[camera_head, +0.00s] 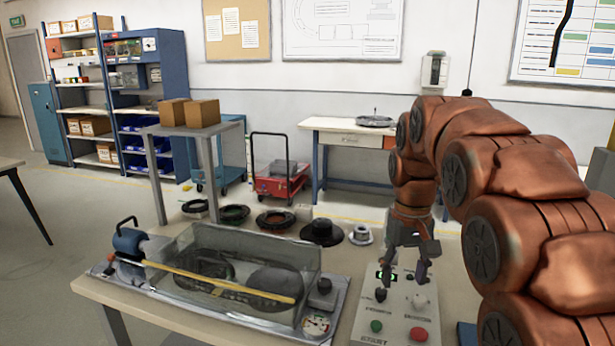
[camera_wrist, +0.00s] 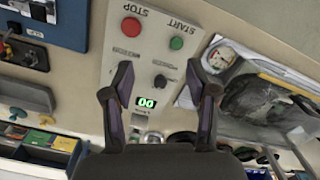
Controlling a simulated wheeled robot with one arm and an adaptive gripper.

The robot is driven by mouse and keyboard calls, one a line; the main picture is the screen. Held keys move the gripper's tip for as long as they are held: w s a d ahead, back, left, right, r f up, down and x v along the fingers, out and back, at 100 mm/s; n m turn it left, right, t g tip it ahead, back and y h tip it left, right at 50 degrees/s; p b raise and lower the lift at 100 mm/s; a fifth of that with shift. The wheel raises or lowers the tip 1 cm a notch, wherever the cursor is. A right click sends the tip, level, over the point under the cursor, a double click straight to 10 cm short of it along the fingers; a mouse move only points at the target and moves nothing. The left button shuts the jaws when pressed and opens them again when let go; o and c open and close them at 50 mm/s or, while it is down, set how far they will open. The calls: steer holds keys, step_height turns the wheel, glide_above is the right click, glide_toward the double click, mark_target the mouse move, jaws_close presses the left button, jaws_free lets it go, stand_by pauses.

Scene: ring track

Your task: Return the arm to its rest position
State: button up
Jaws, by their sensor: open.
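My gripper (camera_head: 403,273) hangs fingers down above the control panel (camera_head: 364,326) on the table in the head view. In the wrist view my gripper (camera_wrist: 160,95) has its two fingers apart with nothing between them. The panel (camera_wrist: 117,60) shows behind the fingers, with a red STOP button (camera_wrist: 131,27), a green START button (camera_wrist: 176,43), a dark knob (camera_wrist: 160,81) and a lit green display (camera_wrist: 147,102). My copper-coloured arm is bent over from the right of the head view. I cannot tell whether a fingertip touches the panel.
A clear-walled box (camera_head: 305,258) with a yellow bar stands left of the panel. Several dark rings and a flanged black part (camera_head: 322,233) lie behind it. A raised stand (camera_head: 190,130) holds two cardboard boxes (camera_head: 202,113). A red cart (camera_head: 282,183) stands beyond the table.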

steer(key=s+f+p, duration=0.3)
steer(key=s, duration=1.2)
steer(key=s+f+g+p, duration=0.1)
steer(key=s+f+p, duration=0.2)
steer(key=s, duration=1.3)
steer(key=shift+s+a+m, duration=0.2)
steer(key=shift+m, duration=0.2)
